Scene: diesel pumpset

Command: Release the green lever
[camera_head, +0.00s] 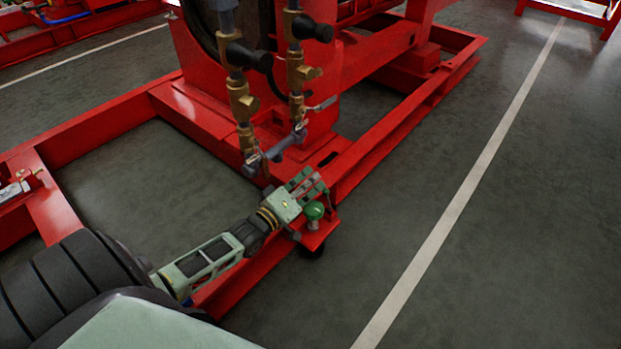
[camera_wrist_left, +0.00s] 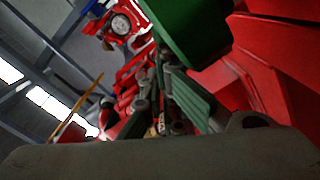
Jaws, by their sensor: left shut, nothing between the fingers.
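A green rounded knob, which looks like the green lever (camera_head: 315,210), stands on a small red plate at the edge of the red base frame. My left gripper (camera_head: 313,184) reaches in from the lower left and is shut, with nothing between its fingers. Its fingers lie just behind and beside the knob in the head view; I cannot tell whether they touch it. In the left wrist view the finger pads (camera_wrist_left: 190,97) are close together, and a large green surface (camera_wrist_left: 195,28), probably the lever, is very near them. My right gripper is not in view.
The red base frame (camera_head: 404,124) runs along both sides. Brass valves and pipes (camera_head: 242,103) hang above and behind the gripper. The grey floor (camera_head: 480,260) to the right is clear, with a white line across it. Other red equipment stands at the back.

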